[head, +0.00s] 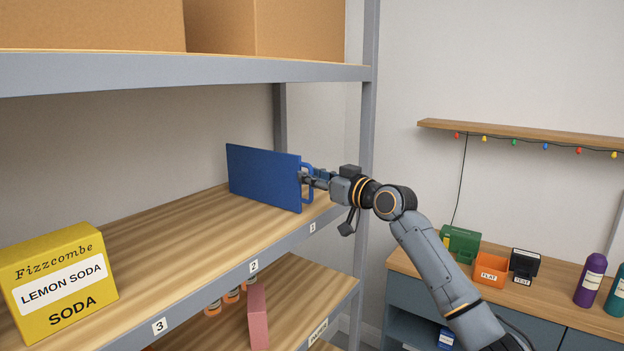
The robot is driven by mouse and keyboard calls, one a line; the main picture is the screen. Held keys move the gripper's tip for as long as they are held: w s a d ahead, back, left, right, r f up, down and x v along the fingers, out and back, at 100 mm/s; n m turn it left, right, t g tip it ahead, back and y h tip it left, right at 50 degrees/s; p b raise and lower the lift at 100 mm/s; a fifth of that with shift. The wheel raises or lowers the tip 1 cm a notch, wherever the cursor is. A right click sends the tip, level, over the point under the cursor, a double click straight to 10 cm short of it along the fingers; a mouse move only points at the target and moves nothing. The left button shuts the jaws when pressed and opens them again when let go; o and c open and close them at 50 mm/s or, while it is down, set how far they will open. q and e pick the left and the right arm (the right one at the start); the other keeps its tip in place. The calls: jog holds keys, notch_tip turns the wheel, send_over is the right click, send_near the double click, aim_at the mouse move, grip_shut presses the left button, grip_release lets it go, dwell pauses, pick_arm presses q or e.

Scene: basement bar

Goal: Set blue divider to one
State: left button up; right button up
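The blue divider (264,178) stands upright on the wooden shelf (165,225), near its right end and above the label marked 1 (312,227). A blue handle (307,182) is on its right edge. My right gripper (308,179) is at this handle, with its fingers around or against it. The fingertips are small and partly hidden by the handle, so I cannot tell whether they are closed on it. My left gripper is not in view.
A yellow lemon soda box (60,285) stands on the same shelf at the left, near label 3 (160,326). Label 2 (253,266) lies between. A grey upright post (367,120) is beside my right arm.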

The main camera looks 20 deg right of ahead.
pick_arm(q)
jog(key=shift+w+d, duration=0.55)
pick_arm(e)
jog(key=shift+a+f, duration=0.15)
jog(key=shift+a, duration=0.05)
jog(key=shift+d, duration=0.1)
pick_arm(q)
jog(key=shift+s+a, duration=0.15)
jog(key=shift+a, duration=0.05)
pick_arm(e)
jog(key=v, duration=1.2)
jog(key=shift+w, duration=0.1)
